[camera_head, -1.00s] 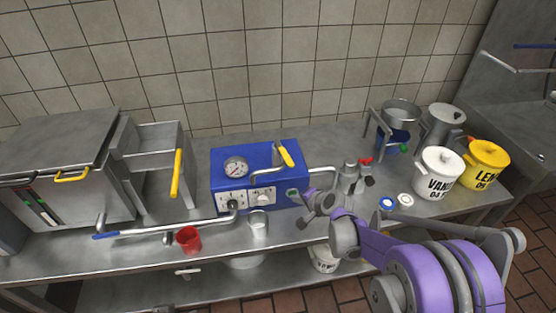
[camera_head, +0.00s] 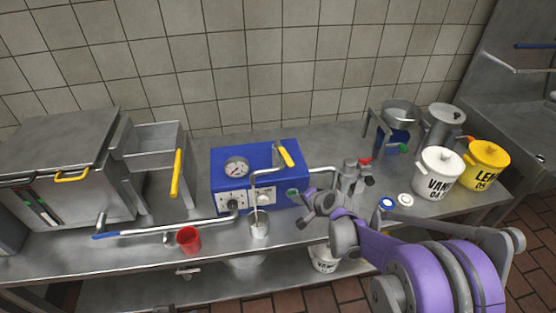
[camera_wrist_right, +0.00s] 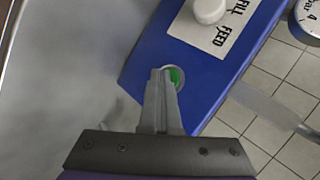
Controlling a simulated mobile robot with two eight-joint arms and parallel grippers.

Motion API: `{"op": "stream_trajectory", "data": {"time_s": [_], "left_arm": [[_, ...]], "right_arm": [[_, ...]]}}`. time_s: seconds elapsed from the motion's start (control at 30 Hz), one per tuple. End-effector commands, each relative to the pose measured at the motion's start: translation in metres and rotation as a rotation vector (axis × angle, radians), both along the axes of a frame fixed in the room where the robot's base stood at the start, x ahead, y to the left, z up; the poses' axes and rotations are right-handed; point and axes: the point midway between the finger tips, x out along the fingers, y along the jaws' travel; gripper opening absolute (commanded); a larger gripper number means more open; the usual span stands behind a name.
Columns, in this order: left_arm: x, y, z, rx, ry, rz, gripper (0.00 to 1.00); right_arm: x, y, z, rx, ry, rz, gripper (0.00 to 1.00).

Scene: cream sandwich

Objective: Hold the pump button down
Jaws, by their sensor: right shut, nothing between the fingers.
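The green pump button (camera_wrist_right: 176,77) sits in a pale ring on the blue pump box (camera_head: 228,181). In the head view the button (camera_head: 292,192) shows at the box's lower right front. My right gripper (camera_wrist_right: 163,73) is shut and empty, its fingertips over part of the button and seemingly against it. In the head view the right gripper (camera_head: 303,196) is at the same corner. A thin pale stream hangs from the bent metal spout (camera_head: 268,172) down to a clear cup (camera_head: 259,229). My left gripper is not in view.
A red cup (camera_head: 188,240) stands left of the clear cup near the counter's front edge. White (camera_head: 436,175) and yellow (camera_head: 484,167) tubs stand at the right.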

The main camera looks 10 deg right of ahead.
Motion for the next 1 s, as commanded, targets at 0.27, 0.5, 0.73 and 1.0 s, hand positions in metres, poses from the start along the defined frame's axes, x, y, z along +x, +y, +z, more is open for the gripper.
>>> {"op": "stream_trajectory", "data": {"time_s": [0.27,0.5,0.73,1.0], "left_arm": [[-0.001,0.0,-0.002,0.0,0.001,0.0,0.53],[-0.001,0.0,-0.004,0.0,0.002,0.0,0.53],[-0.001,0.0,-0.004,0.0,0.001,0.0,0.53],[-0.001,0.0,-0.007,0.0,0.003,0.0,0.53]], "right_arm": [[-0.01,0.0,0.0,0.0,0.0,0.0,0.0],[-0.018,-0.001,0.0,0.0,0.0,0.0,0.0],[-0.018,-0.001,0.0,0.0,0.0,0.0,0.0],[-0.041,-0.001,-0.001,-0.001,0.001,0.0,0.0]]}}
